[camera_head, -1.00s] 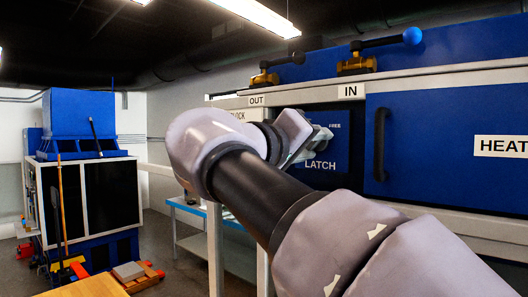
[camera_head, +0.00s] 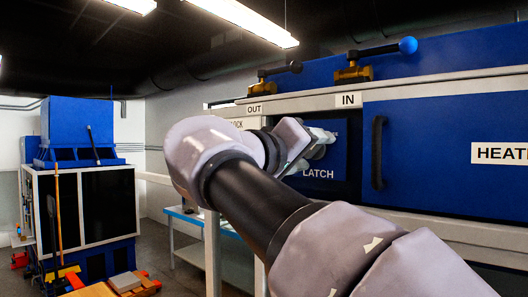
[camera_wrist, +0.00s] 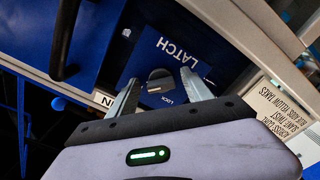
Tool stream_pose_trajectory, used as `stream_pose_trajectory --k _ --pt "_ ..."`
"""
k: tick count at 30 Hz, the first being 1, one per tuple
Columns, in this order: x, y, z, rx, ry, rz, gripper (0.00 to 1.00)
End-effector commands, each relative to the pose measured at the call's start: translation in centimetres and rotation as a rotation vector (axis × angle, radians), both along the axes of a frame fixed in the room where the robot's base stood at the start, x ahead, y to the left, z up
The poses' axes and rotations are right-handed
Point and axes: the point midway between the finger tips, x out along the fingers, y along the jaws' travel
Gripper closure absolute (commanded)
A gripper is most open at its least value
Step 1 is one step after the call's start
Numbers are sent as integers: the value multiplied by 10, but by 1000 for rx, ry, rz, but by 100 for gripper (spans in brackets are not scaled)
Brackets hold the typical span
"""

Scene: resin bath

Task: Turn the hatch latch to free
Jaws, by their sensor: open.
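The hatch latch is a dark grey knob (camera_wrist: 160,80) on a blue panel marked LATCH (camera_wrist: 172,48) in the wrist view. A small LOCK mark (camera_wrist: 169,99) sits beside the knob on the side toward my gripper. My gripper (camera_wrist: 160,76) is open, with one finger on each side of the knob; I cannot tell whether either touches it. In the head view my gripper (camera_head: 322,141) is at the panel above the LATCH label (camera_head: 318,174), and it hides the knob.
A blue door with a dark handle (camera_head: 378,153) and a HEAT sign (camera_head: 502,153) is right of the panel. Valve levers (camera_head: 375,56) are above the OUT and IN labels. A printed sign (camera_wrist: 282,112) is at the wrist view's right. A table (camera_head: 205,225) stands below.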

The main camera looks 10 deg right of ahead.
Motion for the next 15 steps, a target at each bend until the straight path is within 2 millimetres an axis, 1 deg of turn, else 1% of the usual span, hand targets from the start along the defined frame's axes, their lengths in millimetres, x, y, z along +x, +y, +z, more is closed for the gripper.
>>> stream_pose_trajectory --k 4,7,11,15 --pt "-4 5 0 -1 1 1 42" --pt "-16 18 0 0 0 4 42" --pt "-43 45 0 2 0 7 42" --pt "-77 79 2 -1 -1 8 42"
